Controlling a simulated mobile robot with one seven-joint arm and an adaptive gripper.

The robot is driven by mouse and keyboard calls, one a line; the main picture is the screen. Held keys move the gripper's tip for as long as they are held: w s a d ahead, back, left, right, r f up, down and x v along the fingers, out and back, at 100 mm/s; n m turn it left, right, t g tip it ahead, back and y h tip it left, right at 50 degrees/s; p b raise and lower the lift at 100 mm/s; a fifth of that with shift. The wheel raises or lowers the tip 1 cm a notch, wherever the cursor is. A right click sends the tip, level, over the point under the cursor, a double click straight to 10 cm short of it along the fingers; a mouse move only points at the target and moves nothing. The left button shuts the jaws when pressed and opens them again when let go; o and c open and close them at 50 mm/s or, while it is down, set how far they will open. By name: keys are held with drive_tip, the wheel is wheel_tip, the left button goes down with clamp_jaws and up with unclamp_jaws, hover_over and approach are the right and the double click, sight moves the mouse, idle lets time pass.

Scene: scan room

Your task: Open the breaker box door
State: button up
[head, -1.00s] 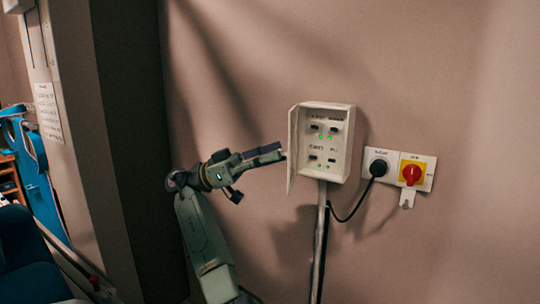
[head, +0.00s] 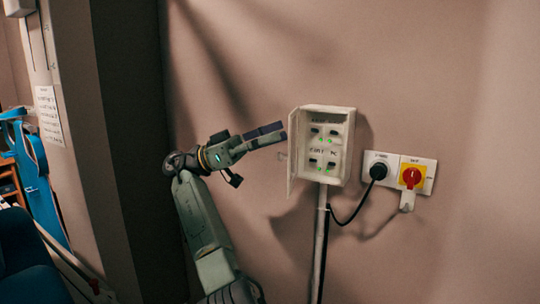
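The breaker box (head: 341,113) is a white box on the wall, in the middle of the head view. Its door (head: 292,160) is hinged on the left edge and stands swung out from the box, seen nearly edge-on. Labelled switches and green lights show inside. My gripper (head: 284,134) is left of the door, pointing right, its tips close to the door's outer side at upper-middle height. I cannot tell if they touch it. Its dark fingers lie close together with nothing seen between them.
Right of the box is a wall plate with a black plug (head: 378,171) and a red and yellow rotary switch (head: 411,177). A cable hangs from the plug to a conduit (head: 320,240) under the box. A dark pillar (head: 130,150) stands at left.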

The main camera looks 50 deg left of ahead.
wheel_tip(320, 180, up, 5)
idle(0.3)
